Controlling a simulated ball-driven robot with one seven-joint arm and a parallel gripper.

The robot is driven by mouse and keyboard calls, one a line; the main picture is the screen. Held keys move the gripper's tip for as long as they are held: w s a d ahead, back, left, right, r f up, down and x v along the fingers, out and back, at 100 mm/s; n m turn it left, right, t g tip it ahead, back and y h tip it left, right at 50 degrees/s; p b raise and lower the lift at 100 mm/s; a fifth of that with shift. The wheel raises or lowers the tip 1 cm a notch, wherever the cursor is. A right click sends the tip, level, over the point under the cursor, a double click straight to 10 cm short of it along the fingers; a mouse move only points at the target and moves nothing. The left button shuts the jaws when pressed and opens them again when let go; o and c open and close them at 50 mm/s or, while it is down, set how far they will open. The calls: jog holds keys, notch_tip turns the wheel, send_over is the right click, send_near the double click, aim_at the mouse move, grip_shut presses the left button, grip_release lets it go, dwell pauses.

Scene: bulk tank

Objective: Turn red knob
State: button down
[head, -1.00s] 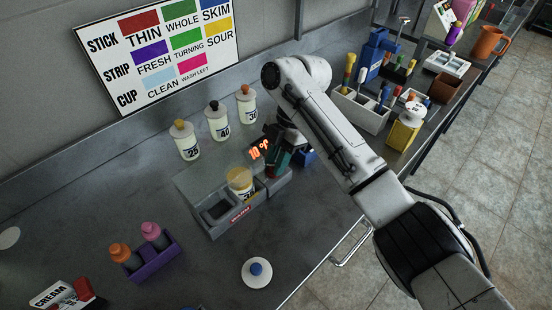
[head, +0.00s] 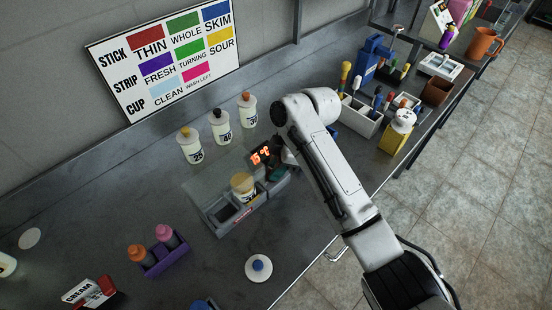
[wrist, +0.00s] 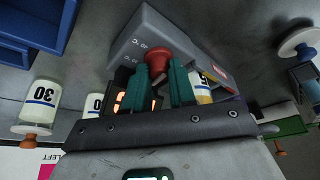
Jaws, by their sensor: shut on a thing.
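The red knob (wrist: 158,60) sits on the grey heating unit (wrist: 150,30) in the wrist view. My gripper (wrist: 159,70) has its two teal fingers on either side of the knob, shut on it. In the head view my gripper (head: 274,173) is at the unit's right end, and the knob is hidden there. The grey unit (head: 224,226) stands on the bench. Its lit orange display (head: 260,157) appears to read 15 °C. A jar with a tan lid (head: 243,184) stands in one well of the unit; the well to its left looks empty.
Bottles marked 25 (head: 191,148), 40 (head: 220,127) and 30 (head: 247,110) stand behind the unit. A purple holder (head: 168,262) with two capped bottles is at front left. A blue-knobbed white lid (head: 259,268) lies in front. A grey caddy (head: 358,119) stands to the right.

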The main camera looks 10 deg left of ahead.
jog(key=shift+s+r+m+t+p, duration=0.1)
jog(key=shift+m+t+p, duration=0.5)
jog(key=shift+m+p, duration=0.75)
jog(key=shift+m, duration=0.45)
jog(key=c, duration=1.2)
grip_release()
jog(key=b+v, duration=0.1)
jog(key=v, duration=0.9)
jog(key=shift+d+r+b, duration=0.2)
jog(key=shift+r+b, duration=0.1)
jog(key=shift+b, duration=0.1)
